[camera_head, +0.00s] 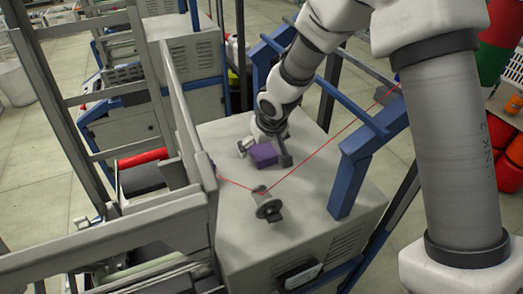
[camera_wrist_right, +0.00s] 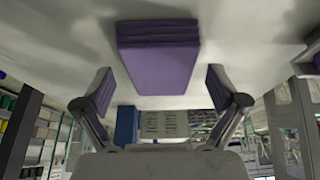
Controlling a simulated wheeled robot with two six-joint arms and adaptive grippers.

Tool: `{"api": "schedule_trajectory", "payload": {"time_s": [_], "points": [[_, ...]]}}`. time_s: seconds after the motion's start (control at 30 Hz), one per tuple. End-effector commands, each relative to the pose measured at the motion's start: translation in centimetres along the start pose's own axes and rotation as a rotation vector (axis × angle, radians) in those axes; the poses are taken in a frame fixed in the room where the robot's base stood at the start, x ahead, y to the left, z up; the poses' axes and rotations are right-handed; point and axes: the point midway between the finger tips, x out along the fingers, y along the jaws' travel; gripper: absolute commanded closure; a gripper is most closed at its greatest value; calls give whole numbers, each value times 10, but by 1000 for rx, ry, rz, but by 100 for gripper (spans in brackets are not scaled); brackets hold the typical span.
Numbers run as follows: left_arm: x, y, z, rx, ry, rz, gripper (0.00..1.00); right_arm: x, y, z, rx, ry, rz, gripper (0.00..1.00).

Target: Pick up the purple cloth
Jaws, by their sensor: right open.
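The purple cloth (camera_head: 264,156) is a folded, block-like stack lying on the grey machine top in the head view. My right gripper (camera_head: 264,143) is at the cloth, with a finger on either side of it. In the right wrist view the cloth (camera_wrist_right: 158,62) sits between and just beyond the two spread fingertips of the right gripper (camera_wrist_right: 160,85). The fingers are open, with visible space on both sides, and the gripper is empty. My left gripper does not show.
A red thread (camera_head: 330,142) runs across the machine top through a small metal guide. A dark round spindle part (camera_head: 270,210) stands in front of the cloth. A blue frame (camera_head: 356,165) rises at the right, and grey metal rails (camera_head: 180,110) stand at the left.

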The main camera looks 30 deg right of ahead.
Motion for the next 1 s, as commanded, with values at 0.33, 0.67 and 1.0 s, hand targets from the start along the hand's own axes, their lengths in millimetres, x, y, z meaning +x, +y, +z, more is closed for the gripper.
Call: {"api": "schedule_trajectory", "payload": {"time_s": [0.33,0.67,1.0], "points": [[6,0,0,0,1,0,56,4,0,2,-1,0,0,4],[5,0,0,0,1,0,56,4,0,2,0,0,0,40],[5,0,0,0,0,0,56,4,0,2,0,-1,0,68]]}}
